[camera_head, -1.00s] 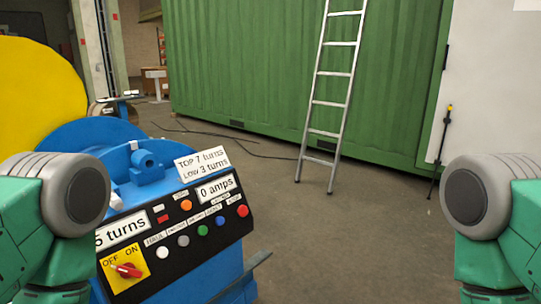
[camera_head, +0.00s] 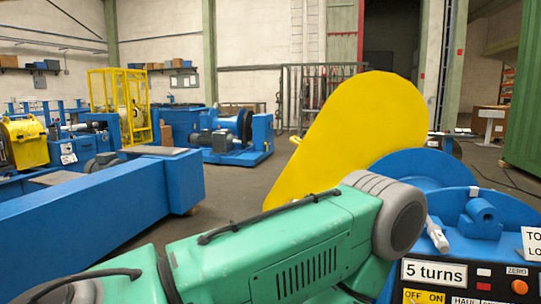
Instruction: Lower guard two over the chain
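A large yellow teardrop-shaped guard (camera_head: 350,125) stands raised in the middle, with its broad rounded end up at the right and its narrow end down at the left. A small yellow handle (camera_head: 296,141) sticks out from its left edge. I see no label on it, so I cannot tell whether it is guard two. No chain shows. My green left arm crosses the lower middle in front of the guard's lower edge; its gripper is out of view. My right arm and gripper are not in view.
Blue machinery (camera_head: 425,170) with a control panel (camera_head: 460,278) reading "5 turns" stands at the lower right. A long blue beam (camera_head: 90,220) lies at left. Behind are a yellow cage (camera_head: 119,105), a blue motor unit (camera_head: 225,135) and a green container (camera_head: 525,110). Floor shows between beam and guard.

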